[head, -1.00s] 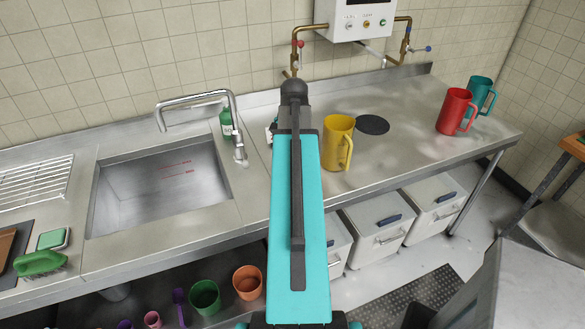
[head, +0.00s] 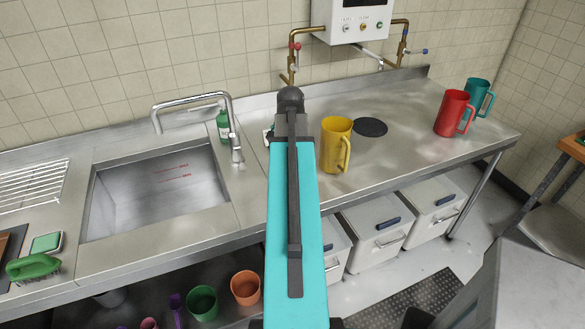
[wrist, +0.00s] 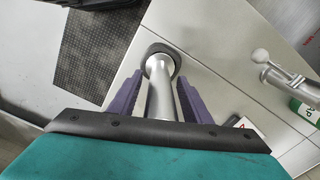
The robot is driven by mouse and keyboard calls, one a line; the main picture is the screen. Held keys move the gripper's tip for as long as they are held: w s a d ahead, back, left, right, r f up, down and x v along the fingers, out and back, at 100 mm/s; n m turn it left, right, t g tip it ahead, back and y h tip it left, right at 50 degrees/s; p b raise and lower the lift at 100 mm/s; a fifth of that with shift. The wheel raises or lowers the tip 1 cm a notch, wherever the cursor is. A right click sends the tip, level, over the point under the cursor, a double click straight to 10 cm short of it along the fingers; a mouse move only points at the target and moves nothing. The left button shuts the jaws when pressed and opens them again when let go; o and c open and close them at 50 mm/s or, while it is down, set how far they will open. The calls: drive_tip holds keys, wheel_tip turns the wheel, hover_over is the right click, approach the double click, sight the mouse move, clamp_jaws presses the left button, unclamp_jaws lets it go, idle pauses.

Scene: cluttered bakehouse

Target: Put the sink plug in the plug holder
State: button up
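The sink plug (wrist: 161,98) looks like a silver tube with a dark ring at its far end. In the wrist view it runs lengthwise between the purple fingers of my gripper (wrist: 160,84), which lie close along both sides of it and appear shut on it. The dark ring sits just beyond the fingertips, over the steel counter right of the sink. In the head view my own arm hides the gripper and the plug. I cannot make out the plug holder with certainty; a small white item (wrist: 239,122) beside my gripper is partly hidden.
The sink (head: 155,195) with its tap (head: 233,125) and a green bottle (head: 223,126) is at left. A yellow jug (head: 335,145) stands close right of my arm. A dark disc (head: 370,127) lies behind it. Red (head: 453,113) and teal (head: 478,96) jugs stand far right.

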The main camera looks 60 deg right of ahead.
drive_tip(key=shift+r, duration=0.3)
drive_tip(key=shift+r+b, duration=1.4)
drive_tip(key=shift+r, duration=4.45)
